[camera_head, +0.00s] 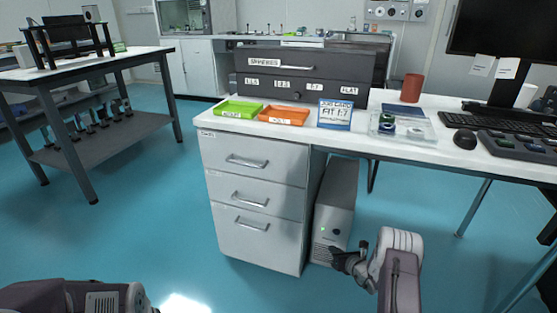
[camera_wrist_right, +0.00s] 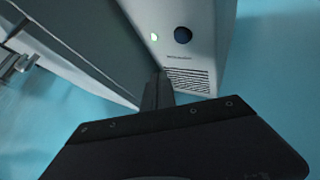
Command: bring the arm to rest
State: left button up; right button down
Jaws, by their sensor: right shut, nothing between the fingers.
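My right gripper (camera_head: 340,260) is shut and empty. In the head view it hangs below the desk top, in front of the lower part of the grey computer tower (camera_head: 337,200). In the right wrist view the gripper (camera_wrist_right: 157,85) points toward the tower (camera_wrist_right: 195,45), whose light, round button and vent slots show; I cannot tell whether they touch. My left arm shows only as a link at the bottom left of the head view; its gripper is out of the picture.
A desk (camera_head: 390,145) carries a green tray (camera_head: 240,109), an orange tray (camera_head: 283,117), a job card (camera_head: 335,114), a red cup (camera_head: 412,87) and a keyboard. A drawer cabinet (camera_head: 255,200) stands left of the tower. Blue floor (camera_head: 120,235) is clear at left.

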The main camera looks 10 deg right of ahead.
jog(key=s+a+r+n+g+y+p, duration=0.2)
jog(key=a+r+n+y, duration=0.1)
jog(key=a+r+n, duration=0.3)
jog(key=s+a+r+n+g+y+p, duration=0.15)
jog(key=a+r+n, duration=0.25)
jog(key=a, duration=0.4)
jog(key=s+a+r+n+g+p, duration=0.2)
jog(key=s+a+r+n+g, duration=0.5)
jog(key=s+n, duration=0.25)
jog(key=s+r+n+g+h+p, duration=0.1)
jog(key=s+r+n+h+p, duration=0.15)
jog(key=s+n, duration=0.4)
jog(key=s+r+n+h+p, duration=0.1)
jog(key=s+r+n, duration=0.35)
jog(key=s, duration=0.25)
jog(key=s+d+r+n+h+p, duration=0.1)
jog(key=r+n+p, duration=0.2)
jog(key=r+p, duration=1.6)
jog(key=s+d+r+n+h+p, duration=0.1)
jog(key=s+r+n+p, duration=0.1)
jog(key=r+p, duration=1.8)
notch_tip(320, 180, up, 2)
jog(key=shift+d+r+n, duration=0.15)
jog(key=shift+d+n, duration=0.05)
jog(key=shift+n, duration=0.65)
jog(key=shift+s+t, duration=0.1)
jog(key=shift+t, duration=0.15)
